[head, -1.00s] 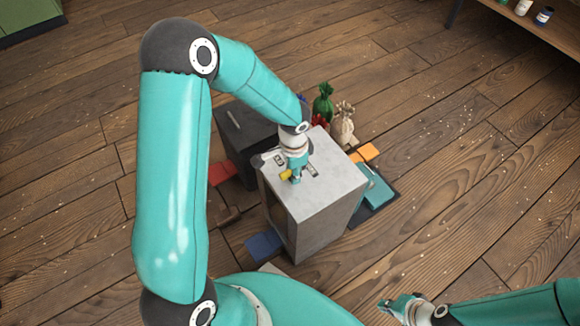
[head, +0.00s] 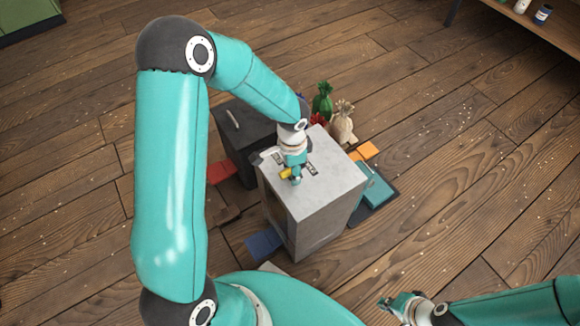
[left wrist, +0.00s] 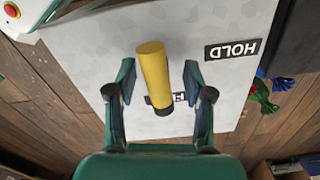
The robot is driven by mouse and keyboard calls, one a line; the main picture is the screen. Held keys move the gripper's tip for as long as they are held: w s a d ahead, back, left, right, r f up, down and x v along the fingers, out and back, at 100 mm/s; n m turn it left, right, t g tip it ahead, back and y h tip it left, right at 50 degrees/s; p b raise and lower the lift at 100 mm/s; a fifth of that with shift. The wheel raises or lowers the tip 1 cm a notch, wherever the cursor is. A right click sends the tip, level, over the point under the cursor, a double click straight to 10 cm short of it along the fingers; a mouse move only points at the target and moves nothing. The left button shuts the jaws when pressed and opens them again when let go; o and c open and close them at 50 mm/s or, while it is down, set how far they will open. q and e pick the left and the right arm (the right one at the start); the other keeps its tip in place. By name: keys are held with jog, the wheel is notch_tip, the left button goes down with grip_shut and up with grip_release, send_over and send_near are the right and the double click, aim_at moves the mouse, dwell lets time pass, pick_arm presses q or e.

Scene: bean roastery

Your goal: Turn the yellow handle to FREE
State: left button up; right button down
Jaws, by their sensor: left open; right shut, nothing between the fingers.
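The yellow handle (left wrist: 154,72) stands out from the pale grey top of a box-shaped cabinet (head: 330,190). In the left wrist view its thick end points up the picture and its dark base is lower down. My left gripper (left wrist: 160,92) is open, with one finger on each side of the handle and visible gaps between. In the head view the handle (head: 286,173) shows small beside my left gripper (head: 293,172). A dark HOLD label (left wrist: 233,49) reads upside down at right. A second label (left wrist: 180,97) is partly hidden behind the handle. My right gripper (head: 392,305) is shut and empty, away from the cabinet.
A dark box (head: 240,135) stands behind the cabinet at left. A red button (left wrist: 11,10) shows at the wrist view's corner. Flat blue (head: 263,244) and orange pieces lie around the cabinet.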

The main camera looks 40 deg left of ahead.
pick_arm(q)
notch_tip(320, 180, up, 12)
jog(key=shift+f, duration=0.2)
dwell(0.6)
